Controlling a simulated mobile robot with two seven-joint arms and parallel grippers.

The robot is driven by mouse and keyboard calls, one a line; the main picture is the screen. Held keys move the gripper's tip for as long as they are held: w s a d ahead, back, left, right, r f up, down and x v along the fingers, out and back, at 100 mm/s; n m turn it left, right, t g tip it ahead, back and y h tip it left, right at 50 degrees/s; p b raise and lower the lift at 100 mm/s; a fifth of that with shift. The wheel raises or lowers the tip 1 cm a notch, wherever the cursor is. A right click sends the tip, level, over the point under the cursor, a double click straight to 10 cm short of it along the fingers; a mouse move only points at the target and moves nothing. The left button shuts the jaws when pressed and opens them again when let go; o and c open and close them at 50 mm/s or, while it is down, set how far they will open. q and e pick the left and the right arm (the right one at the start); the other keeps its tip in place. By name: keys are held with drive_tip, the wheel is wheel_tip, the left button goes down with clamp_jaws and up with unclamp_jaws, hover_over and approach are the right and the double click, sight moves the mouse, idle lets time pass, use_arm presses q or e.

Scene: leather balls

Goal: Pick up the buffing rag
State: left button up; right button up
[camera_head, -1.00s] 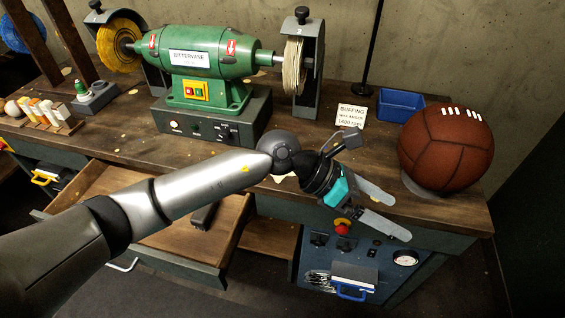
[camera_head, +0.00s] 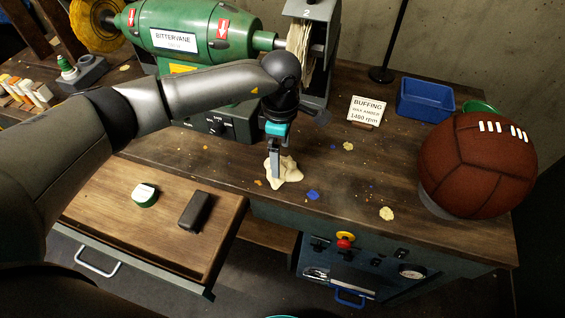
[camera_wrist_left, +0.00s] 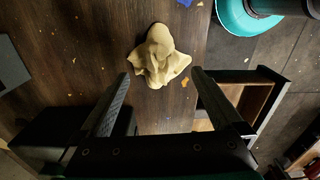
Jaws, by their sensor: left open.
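The buffing rag (camera_head: 290,172) is a crumpled cream cloth lying on the wooden bench top, close to its front edge. My left gripper (camera_head: 276,176) points down at it, and its fingers cover part of the rag in the head view. In the left wrist view the rag (camera_wrist_left: 158,56) lies peaked in the middle, just ahead of the spread fingertips of my left gripper (camera_wrist_left: 161,76). The fingers are open, with nothing held between them. I cannot tell the exact height of the tips above the cloth. My right gripper is not in view.
A green bench grinder (camera_head: 190,38) stands behind my arm. A brown leather ball (camera_head: 475,165), a blue bin (camera_head: 425,99) and a buffing sign (camera_head: 367,110) are to the right. An open drawer (camera_head: 105,205) holds a round tin (camera_head: 145,195) and a dark block (camera_head: 194,211).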

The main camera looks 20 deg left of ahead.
sight(281, 158)
use_arm(q)
wheel_tip(281, 158, down, 4)
drive_tip(key=shift+w+f+b, duration=0.1)
drive_tip(key=shift+b, duration=0.2)
drive_tip(key=shift+f, duration=0.2)
drive_tip(key=c, duration=1.1)
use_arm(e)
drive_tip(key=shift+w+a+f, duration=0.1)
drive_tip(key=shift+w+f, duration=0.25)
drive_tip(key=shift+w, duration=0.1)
use_arm(q)
drive_tip(key=shift+r, duration=0.1)
drive_tip(key=shift+r, duration=0.25)
drive_tip(key=r, duration=0.3)
drive_tip(key=shift+s+p, duration=0.25)
drive_tip(key=shift+p, duration=0.1)
drive_tip(key=s+p, duration=0.1)
drive_tip(key=s, duration=1.6)
drive_tip(key=shift+s+a+f, duration=0.15)
drive_tip(key=shift+s+a, duration=0.1)
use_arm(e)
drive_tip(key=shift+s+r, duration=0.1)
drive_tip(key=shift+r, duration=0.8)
